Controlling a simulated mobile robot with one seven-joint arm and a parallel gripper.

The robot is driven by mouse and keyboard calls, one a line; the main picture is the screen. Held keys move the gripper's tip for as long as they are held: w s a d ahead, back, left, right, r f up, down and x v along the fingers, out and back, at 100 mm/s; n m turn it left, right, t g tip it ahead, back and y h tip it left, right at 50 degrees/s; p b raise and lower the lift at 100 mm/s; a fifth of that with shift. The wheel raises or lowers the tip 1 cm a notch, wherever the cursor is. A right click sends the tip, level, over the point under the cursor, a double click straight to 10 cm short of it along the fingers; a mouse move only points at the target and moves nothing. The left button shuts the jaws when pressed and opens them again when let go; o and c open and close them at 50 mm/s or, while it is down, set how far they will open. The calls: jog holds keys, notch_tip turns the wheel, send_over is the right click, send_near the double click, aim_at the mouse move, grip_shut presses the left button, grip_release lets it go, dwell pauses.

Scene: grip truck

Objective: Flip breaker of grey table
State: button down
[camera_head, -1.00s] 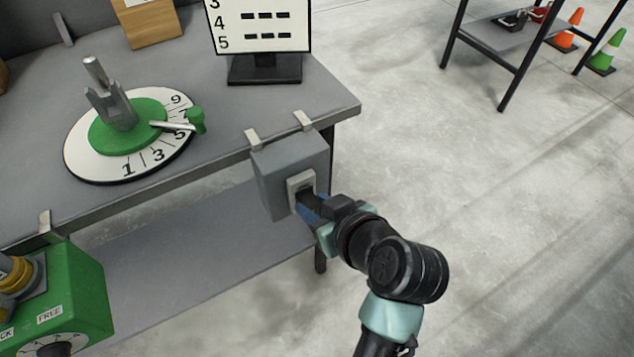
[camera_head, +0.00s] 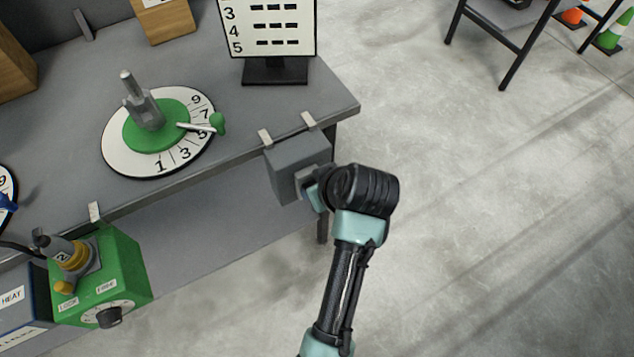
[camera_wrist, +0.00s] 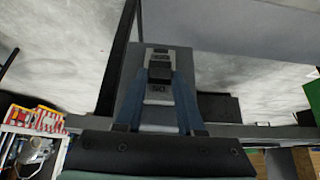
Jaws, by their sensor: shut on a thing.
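The grey breaker box (camera_head: 288,166) hangs by two clips from the front edge of the grey table (camera_head: 235,110), near its right corner. In the wrist view the box (camera_wrist: 130,72) has a pale switch plate with a black switch (camera_wrist: 160,73) and upside-down lettering that looks like ON beside it. My gripper (camera_wrist: 161,78) has its blue fingers on either side of the switch and is shut on it. In the head view my wrist hides the switch and most of the gripper (camera_head: 312,192).
A numbered dial with a green hub (camera_head: 150,140) and a sign stand (camera_head: 275,72) are on the table. A green box (camera_head: 125,275) hangs at the front edge to the left. Another table (camera_head: 510,40) and cones (camera_head: 612,32) stand far right. Floor right of my arm is clear.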

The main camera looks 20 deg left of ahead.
jog(key=c, duration=0.5)
grip_release()
jog(key=p+v, duration=0.2)
jog(key=v, duration=1.1)
